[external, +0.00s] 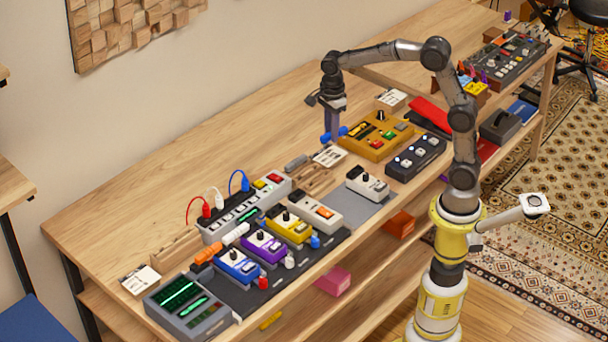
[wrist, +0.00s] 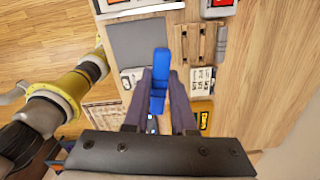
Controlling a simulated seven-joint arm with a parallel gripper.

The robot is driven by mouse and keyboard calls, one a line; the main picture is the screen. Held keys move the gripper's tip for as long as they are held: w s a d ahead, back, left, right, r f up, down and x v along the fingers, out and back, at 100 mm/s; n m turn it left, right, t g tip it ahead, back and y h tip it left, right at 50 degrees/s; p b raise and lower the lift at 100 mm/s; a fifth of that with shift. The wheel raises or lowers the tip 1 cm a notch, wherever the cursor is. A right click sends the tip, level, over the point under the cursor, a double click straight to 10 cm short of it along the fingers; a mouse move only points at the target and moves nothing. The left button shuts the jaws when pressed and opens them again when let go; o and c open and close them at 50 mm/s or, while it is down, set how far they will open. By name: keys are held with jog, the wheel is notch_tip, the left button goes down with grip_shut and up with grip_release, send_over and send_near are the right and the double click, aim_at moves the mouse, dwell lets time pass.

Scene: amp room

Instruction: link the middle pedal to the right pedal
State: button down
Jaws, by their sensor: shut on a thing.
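My gripper (external: 333,128) is shut on a blue patch connector (external: 340,132) and holds it above the bench, left of a mustard-yellow box. In the wrist view the blue connector (wrist: 160,75) sticks out between my fingers (wrist: 160,100). On the dark pedalboard stand a blue pedal (external: 238,265), a purple middle pedal (external: 265,247) and a yellow right pedal (external: 290,228). An orange connector (external: 207,252) lies behind the blue pedal, and a white connector (external: 235,233) lies behind the blue and purple pedals. Whether they are seated is too small to tell.
A power strip (external: 240,210) with red, white and blue plugs runs behind the pedals. A beige pedal (external: 315,210) stands right of the yellow one. A slotted wooden rack (external: 312,178) and a card (external: 330,156) lie between my gripper and the pedalboard. The rear bench is mostly clear.

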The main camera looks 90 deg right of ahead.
jog(key=w+a+f+n, duration=0.1)
jog(key=w+a, duration=0.5)
jog(key=w, duration=0.4)
jog(key=w+a+f+n, duration=0.1)
jog(key=w+a, duration=0.6)
jog(key=w, duration=0.3)
jog(key=w+a+f, duration=0.1)
jog(key=a+f, duration=0.2)
jog(key=f, duration=0.7)
jog(key=shift+a+f, duration=0.15)
jog(key=shift+a, duration=0.2)
jog(key=shift+f, duration=1.05)
dwell(1.0)
jog(key=shift+c, duration=1.3)
grip_release()
